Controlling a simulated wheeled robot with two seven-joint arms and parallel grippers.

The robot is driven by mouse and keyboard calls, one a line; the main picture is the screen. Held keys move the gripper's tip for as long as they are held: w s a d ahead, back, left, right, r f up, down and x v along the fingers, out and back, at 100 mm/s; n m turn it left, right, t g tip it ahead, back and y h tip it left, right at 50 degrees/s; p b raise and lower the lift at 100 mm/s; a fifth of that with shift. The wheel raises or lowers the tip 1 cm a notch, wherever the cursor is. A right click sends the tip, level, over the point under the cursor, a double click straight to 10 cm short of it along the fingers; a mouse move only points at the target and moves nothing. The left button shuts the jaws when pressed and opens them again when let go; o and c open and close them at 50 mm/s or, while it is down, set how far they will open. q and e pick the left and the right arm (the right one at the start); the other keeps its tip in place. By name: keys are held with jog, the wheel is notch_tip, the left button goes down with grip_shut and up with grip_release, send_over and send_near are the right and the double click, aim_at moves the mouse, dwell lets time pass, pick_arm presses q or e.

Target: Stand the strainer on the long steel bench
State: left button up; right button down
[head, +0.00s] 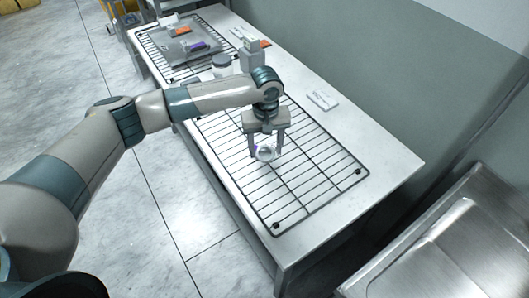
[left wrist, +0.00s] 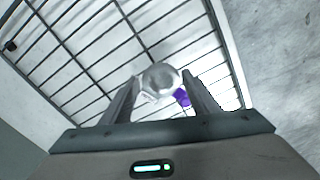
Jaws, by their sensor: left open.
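The long steel bench (head: 394,161) runs from the upper left to the lower right in the head view, with a black wire rack (head: 318,190) on its near part. A small round silvery-white thing (head: 266,153), perhaps the strainer, is at the rack; it also shows in the left wrist view (left wrist: 160,78). A purple patch (left wrist: 182,96) shows beside it. My left gripper (head: 266,156) is open and points down, its fingers on either side of this thing. I cannot tell whether they touch it. My right gripper is not in view.
A grey tray (head: 178,44) with orange and purple items lies on a second rack at the far end. A grey-lidded jar (head: 221,64), a grey block-like item (head: 250,55) and a white label card (head: 323,100) are on the bench. A steel sink (head: 455,245) stands at lower right.

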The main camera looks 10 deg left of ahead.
pick_arm(q)
jog(key=shift+f, duration=1.25)
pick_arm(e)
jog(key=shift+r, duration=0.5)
pick_arm(q)
jog(key=c, duration=0.8)
jog(key=shift+r, duration=0.2)
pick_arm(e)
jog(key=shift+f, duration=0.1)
